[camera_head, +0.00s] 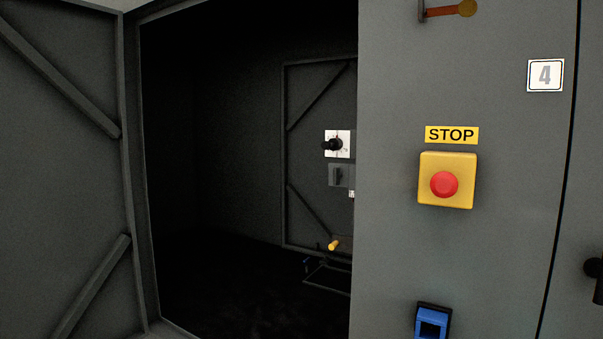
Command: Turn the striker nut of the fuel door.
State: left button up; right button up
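I cannot make out a striker nut in the head view. A grey door (65,190) with diagonal braces stands open at the left of a dark doorway. Deep inside, a second braced door or panel (310,165) shows, partly hidden by the grey wall. A white plate with a black knob (336,144) is on or near it, with a small dark grey box (340,175) below. Which of these is the fuel door, I cannot tell. Neither of my grippers is in view.
Inside, a yellow-ended handle (334,245) sits low. The doorway is unobstructed but dark.

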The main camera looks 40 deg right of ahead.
aim_at(337, 175)
jog(key=u, duration=0.3)
jog(key=i, duration=0.4)
jog(key=z, duration=1.4)
jog(key=k, duration=0.9)
jog(key=z, duration=0.2)
jog(key=i, duration=0.9)
jog(key=u, duration=0.1)
